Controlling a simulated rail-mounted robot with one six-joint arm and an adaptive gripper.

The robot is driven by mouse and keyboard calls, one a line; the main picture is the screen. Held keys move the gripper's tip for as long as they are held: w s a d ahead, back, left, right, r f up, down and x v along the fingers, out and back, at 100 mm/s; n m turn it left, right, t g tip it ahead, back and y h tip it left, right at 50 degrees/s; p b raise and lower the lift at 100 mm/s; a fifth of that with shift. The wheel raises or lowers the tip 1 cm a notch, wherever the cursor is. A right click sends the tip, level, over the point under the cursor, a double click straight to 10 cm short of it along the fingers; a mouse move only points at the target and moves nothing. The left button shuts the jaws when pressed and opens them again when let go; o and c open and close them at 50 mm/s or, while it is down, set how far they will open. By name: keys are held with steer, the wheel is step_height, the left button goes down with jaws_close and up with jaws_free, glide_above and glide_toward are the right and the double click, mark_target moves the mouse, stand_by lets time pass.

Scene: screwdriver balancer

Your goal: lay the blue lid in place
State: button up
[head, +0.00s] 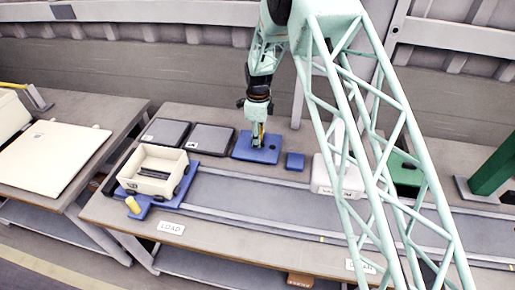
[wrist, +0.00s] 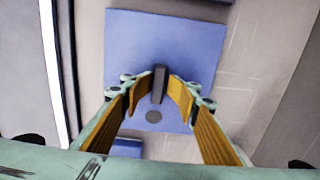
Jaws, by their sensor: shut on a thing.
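The blue lid (head: 243,153) is a flat blue plate at the back middle of the bench. In the wrist view the lid (wrist: 165,45) has a dark grey upright handle (wrist: 159,84) and a dark round spot nearer to me. My gripper (head: 259,142) points down over the lid. In the wrist view its yellow-padded fingers (wrist: 160,88) are closed on the handle from both sides. I cannot tell whether the lid touches the bench. An open cream box (head: 150,185) with dark contents stands on a blue base (head: 191,190) at the left.
Two grey-topped trays (head: 212,138) lie left of the lid. A small blue block (head: 295,161) lies to its right, with a white box (head: 324,176) beyond it. A grey track (head: 260,197) runs along the bench front. A yellow cylinder (head: 133,205) is near the cream box.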

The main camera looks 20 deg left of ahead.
steer(key=shift+s+d+f, duration=0.2)
steer(key=shift+s+f, duration=0.2)
jaws_close()
steer(key=shift+r, duration=0.15)
steer(key=shift+w+a+r+p, duration=0.1)
steer(key=shift+w+r+p, duration=0.05)
steer(key=shift+r, duration=0.3)
steer(key=shift+w+r+p, duration=0.1)
steer(key=shift+r+p, duration=0.05)
steer(key=shift+r, duration=0.25)
steer(key=shift+r+p, duration=0.75)
steer(key=shift+r, duration=1.95)
steer(key=shift+a+r, duration=0.1)
steer(key=shift+a, duration=0.05)
